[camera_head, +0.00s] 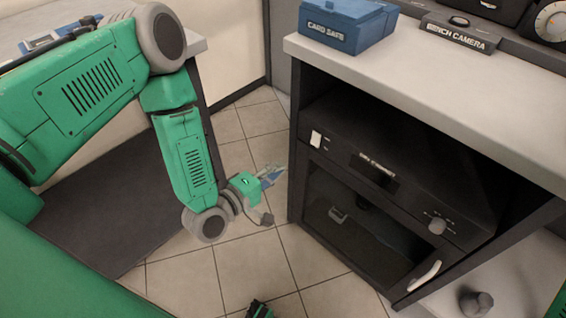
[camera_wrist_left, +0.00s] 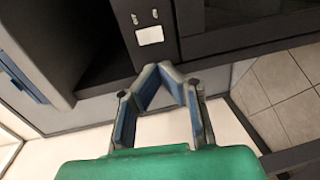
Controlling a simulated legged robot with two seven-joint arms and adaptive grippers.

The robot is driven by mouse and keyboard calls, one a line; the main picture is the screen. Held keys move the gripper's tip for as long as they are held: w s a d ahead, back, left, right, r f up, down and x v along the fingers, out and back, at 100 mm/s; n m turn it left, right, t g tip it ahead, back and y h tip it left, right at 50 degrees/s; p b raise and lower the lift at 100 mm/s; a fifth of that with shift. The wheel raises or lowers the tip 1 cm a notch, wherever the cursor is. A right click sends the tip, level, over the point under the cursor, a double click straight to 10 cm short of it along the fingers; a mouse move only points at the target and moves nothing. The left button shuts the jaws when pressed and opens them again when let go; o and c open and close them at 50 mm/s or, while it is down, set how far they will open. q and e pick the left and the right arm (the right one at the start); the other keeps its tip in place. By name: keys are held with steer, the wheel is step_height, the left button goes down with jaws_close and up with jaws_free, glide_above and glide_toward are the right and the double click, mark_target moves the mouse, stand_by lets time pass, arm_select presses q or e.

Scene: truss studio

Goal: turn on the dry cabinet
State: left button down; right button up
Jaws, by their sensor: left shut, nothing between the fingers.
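The black dry cabinet (camera_head: 400,165) sits under the counter, with a dark glass door (camera_head: 350,225) and a pale handle (camera_head: 424,275). A white rocker switch (camera_head: 316,139) is at the upper left of its front, and a round knob (camera_head: 437,226) is at the right. In the left wrist view, the white switch (camera_wrist_left: 149,35) shows just beyond the fingertips, with two small marks above it. My left gripper (camera_head: 272,176) is shut and empty, left of and below the switch, apart from the cabinet. Its fingertips meet in the wrist view (camera_wrist_left: 168,70).
A blue card safe box (camera_head: 345,22) and a bench camera sign (camera_head: 459,35) stand on the light countertop (camera_head: 420,75). A dark mat (camera_head: 120,215) lies at left on the tiled floor. Free floor lies between mat and cabinet.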

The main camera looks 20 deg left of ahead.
mark_target(314, 145)
arm_select(q)
steer(key=b+x, duration=0.2)
steer(key=x, duration=0.8)
steer(key=shift+w+d, duration=0.15)
steer(key=shift+w+d+f+b, duration=0.15)
steer(key=shift+w+b, duration=0.3)
steer(key=shift+w, duration=0.2)
steer(key=shift+w+d, duration=0.2)
steer(key=shift+w+f+b, duration=0.15)
steer(key=shift+w+b, duration=0.05)
steer(key=shift+b, duration=0.35)
steer(key=shift+s, duration=0.15)
